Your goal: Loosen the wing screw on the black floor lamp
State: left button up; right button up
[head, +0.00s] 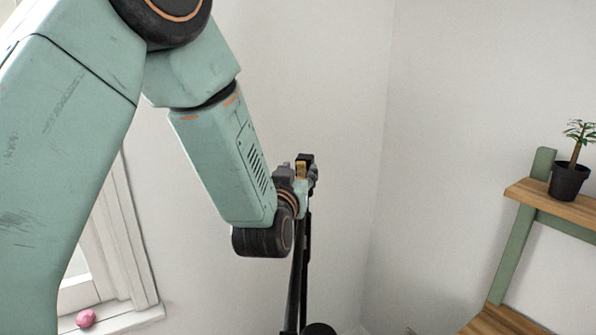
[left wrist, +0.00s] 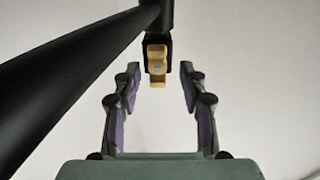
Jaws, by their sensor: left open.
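The black floor lamp (head: 296,283) stands ahead as a thin dark pole, its dark joint at the top near my left gripper (head: 307,177). In the left wrist view, the lamp's black tube (left wrist: 65,85) runs diagonally across the upper left. The brass-yellow wing screw (left wrist: 156,52) hangs at the black joint there. It also shows as a small gold patch in the head view (head: 301,170). My left gripper (left wrist: 159,68) is open, with one finger either side of the screw's lower end in the picture. I see no contact. My right gripper is not in view.
A wooden shelf with a green frame (head: 520,240) stands at the right, with a potted plant (head: 568,182) on it. A white window (head: 120,235) is at the left, with a pink object (head: 85,318) on its sill. Plain pale walls lie behind the lamp.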

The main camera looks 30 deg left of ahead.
pick_arm(q)
jog(key=shift+w+d+f, duration=0.15)
jog(key=shift+w, duration=0.2)
jog(key=c, duration=0.3)
grip_shut()
jog(key=shift+s+n+b, duration=0.1)
jog(key=shift+n+b, duration=0.35)
jog(key=shift+n, duration=0.25)
jog(key=shift+o, duration=1.5)
grip_release()
